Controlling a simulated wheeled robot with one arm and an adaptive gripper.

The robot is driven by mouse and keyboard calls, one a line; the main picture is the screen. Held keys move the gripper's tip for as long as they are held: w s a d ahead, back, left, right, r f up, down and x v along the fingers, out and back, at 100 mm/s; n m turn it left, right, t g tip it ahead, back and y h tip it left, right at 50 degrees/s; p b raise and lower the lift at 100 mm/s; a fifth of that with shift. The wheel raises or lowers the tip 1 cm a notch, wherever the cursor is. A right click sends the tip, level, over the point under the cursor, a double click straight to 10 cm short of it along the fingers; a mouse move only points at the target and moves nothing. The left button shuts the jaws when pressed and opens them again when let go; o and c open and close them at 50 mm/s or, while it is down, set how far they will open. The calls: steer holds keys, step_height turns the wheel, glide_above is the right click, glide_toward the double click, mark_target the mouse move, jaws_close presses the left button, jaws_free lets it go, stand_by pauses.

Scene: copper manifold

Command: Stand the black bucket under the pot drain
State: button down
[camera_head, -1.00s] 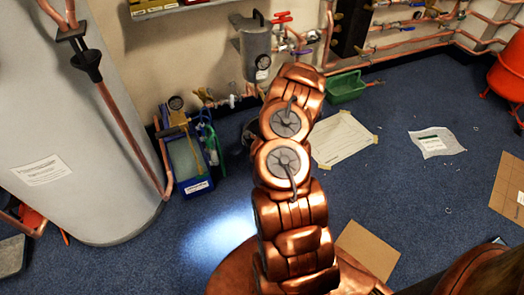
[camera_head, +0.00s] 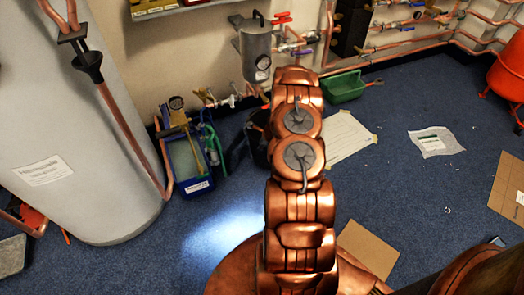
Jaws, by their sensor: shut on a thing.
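The pot looks to be the grey cylinder (camera_head: 257,45) on the wall, with a round gauge on its front. Brass and copper fittings (camera_head: 232,98) run along the wall below it; I cannot make out which is the drain. A dark object (camera_head: 258,142), likely the black bucket, shows on the floor just left of my arm, below the pot. My arm covers its right part, so I cannot tell whether it is upright or touching the floor. My gripper is hidden behind my own copper-coloured arm links, and its grip cannot be seen.
A blue tub (camera_head: 186,160) with tools stands left of the dark object. A green tray (camera_head: 343,87) sits by the wall to the right. A large grey tank (camera_head: 80,150) fills the left. Paper sheets (camera_head: 435,142) and cardboard (camera_head: 367,249) lie on the blue carpet.

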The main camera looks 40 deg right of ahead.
steer(key=shift+d, duration=0.1)
steer(key=shift+w+f+b, duration=0.1)
steer(key=shift+f+b, duration=0.45)
steer(key=shift+f, duration=1.35)
steer(key=c, duration=1.3)
jaws_free()
